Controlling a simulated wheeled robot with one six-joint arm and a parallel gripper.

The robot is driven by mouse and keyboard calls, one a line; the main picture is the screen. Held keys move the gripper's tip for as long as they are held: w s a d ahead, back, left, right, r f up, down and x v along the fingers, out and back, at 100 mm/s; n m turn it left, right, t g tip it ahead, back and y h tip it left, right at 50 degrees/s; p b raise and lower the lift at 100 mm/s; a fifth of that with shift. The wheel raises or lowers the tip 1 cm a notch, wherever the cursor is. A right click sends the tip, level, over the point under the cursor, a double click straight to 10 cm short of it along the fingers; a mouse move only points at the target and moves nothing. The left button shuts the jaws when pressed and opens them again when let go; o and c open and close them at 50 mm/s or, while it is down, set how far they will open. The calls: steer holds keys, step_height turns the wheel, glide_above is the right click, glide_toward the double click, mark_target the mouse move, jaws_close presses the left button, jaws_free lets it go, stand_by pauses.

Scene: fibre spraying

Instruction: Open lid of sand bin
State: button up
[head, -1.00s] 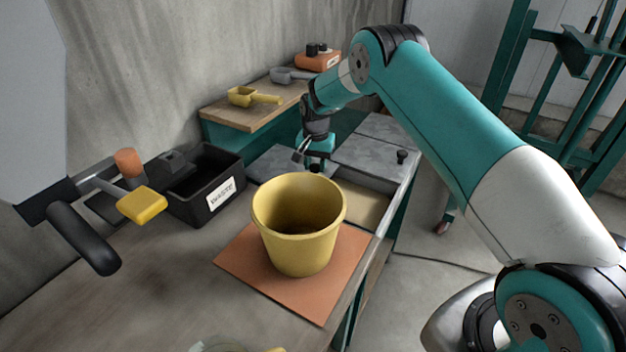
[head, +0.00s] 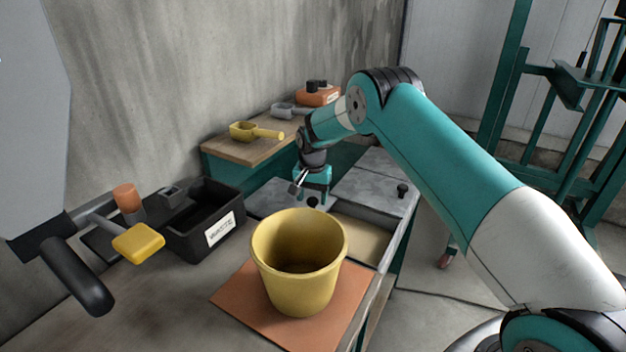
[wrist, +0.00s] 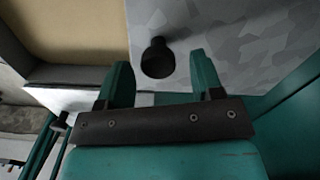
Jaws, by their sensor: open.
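The sand bin shows pale sand (head: 362,240) through an opening behind the yellow bucket; the sand also shows at the wrist view's upper left (wrist: 70,25). A grey lid (head: 268,197) with a black knob (head: 312,202) lies to the left of this opening. In the wrist view the grey lid (wrist: 240,35) is at the right, with its knob (wrist: 158,58) between the finger directions, near the tips. My gripper (head: 313,194) is open above the knob, and its two teal fingers (wrist: 160,72) are apart. I cannot tell whether they touch the knob.
Another grey panel (head: 370,178) with a black knob (head: 402,190) lies behind the opening. The yellow bucket (head: 300,265) stands in front on an orange mat (head: 240,300).

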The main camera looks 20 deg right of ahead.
step_height(320, 180, up, 17)
steer(key=b, duration=0.3)
stand_by(0.4)
steer(key=s+a+r+n+y, duration=0.1)
steer(key=s+a+r+n, duration=0.35)
steer(key=s, duration=0.55)
steer(key=s+a+r+n+y, duration=0.1)
steer(key=s+a+r+n, duration=0.4)
steer(key=s, duration=0.4)
steer(key=s+a+f+n+y, duration=0.1)
steer(key=s+a+f+n, duration=0.1)
steer(key=s, duration=0.9)
steer(key=s+a+f+n+y, duration=0.1)
steer(key=s+a+n, duration=0.2)
steer(key=s, duration=0.9)
steer(key=shift+s+a+f, duration=0.25)
steer(key=shift+f, duration=0.15)
